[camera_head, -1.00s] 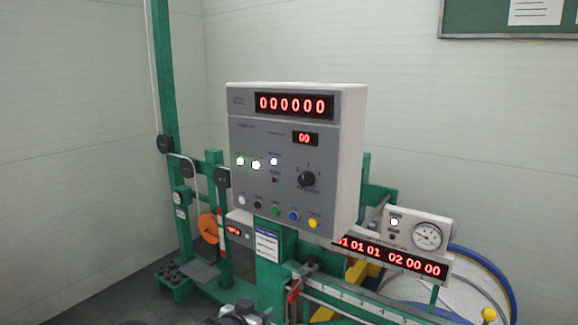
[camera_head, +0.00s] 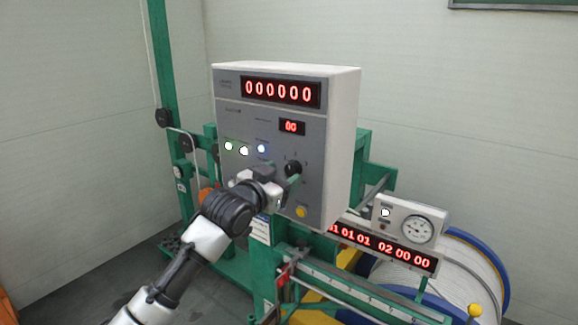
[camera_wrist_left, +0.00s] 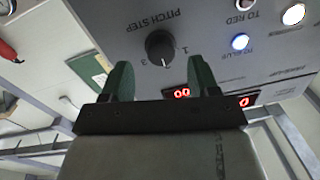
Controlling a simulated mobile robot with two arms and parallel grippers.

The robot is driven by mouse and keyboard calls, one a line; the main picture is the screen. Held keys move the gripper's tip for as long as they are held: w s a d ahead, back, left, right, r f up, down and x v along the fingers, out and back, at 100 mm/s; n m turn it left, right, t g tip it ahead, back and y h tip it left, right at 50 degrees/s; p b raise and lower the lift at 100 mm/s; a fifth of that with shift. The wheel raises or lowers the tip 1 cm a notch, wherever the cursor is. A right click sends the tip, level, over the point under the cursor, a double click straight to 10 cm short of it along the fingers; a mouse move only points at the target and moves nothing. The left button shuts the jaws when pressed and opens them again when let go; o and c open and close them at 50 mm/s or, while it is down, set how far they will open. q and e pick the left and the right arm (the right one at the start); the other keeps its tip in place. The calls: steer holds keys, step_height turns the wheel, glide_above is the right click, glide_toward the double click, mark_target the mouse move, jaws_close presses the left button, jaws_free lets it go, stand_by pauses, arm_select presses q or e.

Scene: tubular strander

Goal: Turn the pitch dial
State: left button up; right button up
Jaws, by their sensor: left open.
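The pitch dial (camera_head: 293,168) is a black round knob on the grey front of the control box. In the left wrist view the dial (camera_wrist_left: 160,45) carries a pale pointer mark and is labelled PITCH STEP, with 1 and 3 readable beside it. My left gripper (camera_head: 284,184) is in front of the panel, just below and left of the dial in the head view. In the wrist view its two green fingers (camera_wrist_left: 160,75) are open and empty, with the dial beyond their tips, roughly centred between them. I cannot tell the exact gap. My right gripper is not in view.
The control box (camera_head: 345,150) has a red display (camera_head: 281,92), a smaller display (camera_head: 292,127), lit lamps and a yellow button (camera_head: 301,212); my arm hides the other lower buttons. A gauge box (camera_head: 403,218) and a green machine frame stand to the right.

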mark_target(290, 170)
arm_select(q)
steer(key=shift+p+x, duration=0.4)
steer(key=shift+x, duration=1.35)
steer(key=c, duration=0.9)
